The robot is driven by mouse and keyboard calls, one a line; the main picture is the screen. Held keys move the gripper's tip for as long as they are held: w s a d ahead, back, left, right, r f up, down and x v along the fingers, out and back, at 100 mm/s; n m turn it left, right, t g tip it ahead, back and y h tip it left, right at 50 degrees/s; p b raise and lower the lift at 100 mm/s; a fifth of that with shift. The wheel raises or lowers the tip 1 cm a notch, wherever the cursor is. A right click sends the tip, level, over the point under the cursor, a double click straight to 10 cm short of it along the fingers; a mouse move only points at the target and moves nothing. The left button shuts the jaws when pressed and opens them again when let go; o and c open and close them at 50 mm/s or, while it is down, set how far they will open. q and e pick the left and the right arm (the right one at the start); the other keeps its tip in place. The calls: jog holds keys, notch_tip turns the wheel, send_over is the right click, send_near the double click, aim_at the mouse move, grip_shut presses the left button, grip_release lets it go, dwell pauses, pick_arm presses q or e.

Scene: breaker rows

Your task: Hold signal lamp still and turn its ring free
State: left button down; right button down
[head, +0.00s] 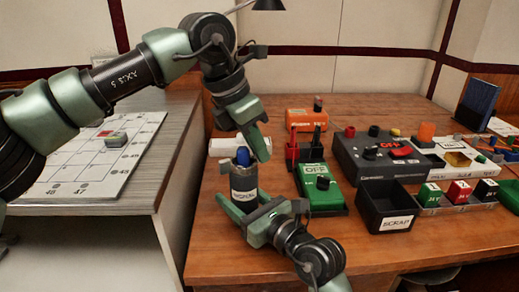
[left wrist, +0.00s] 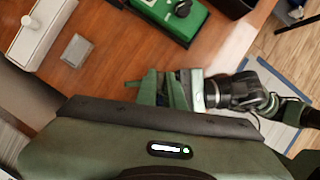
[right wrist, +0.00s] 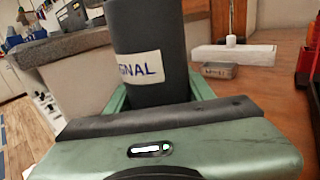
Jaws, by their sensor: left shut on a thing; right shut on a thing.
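The signal lamp is a dark grey upright cylinder (head: 244,180) with a blue top (head: 243,156), standing at the left side of the wooden table. Its white label, partly reading "GNAL", shows in the right wrist view (right wrist: 138,66). My right gripper (head: 247,204) is shut on the lamp's body low down, with green fingers on both sides of it. My left gripper (head: 255,155) comes down from above and is shut at the lamp's top, on the ring around the blue cap. The ring is mostly hidden. The lamp is hidden in the left wrist view.
A green box (head: 320,187) stands right of the lamp, with a red holder (head: 304,152) behind. A black scrap bin (head: 388,208) is further right. A white block (right wrist: 234,54) and small grey tray (right wrist: 219,70) lie near the lamp. The table front is clear.

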pick_arm(q)
jog(key=shift+w+a+n+t+y, duration=0.25)
jog(key=shift+w+n+t, duration=0.1)
jog(key=shift+n, duration=0.65)
jog(key=shift+w+a+n+t+y, duration=0.15)
jog(key=shift+w+n+t+y, duration=0.15)
jog(key=shift+n, duration=0.7)
jog(key=c, duration=1.5)
grip_release()
jog(key=shift+s, duration=0.1)
jog(key=shift+r, duration=0.1)
jog(key=v, duration=1.2)
pick_arm(e)
jog(key=shift+c, duration=2.4)
grip_release()
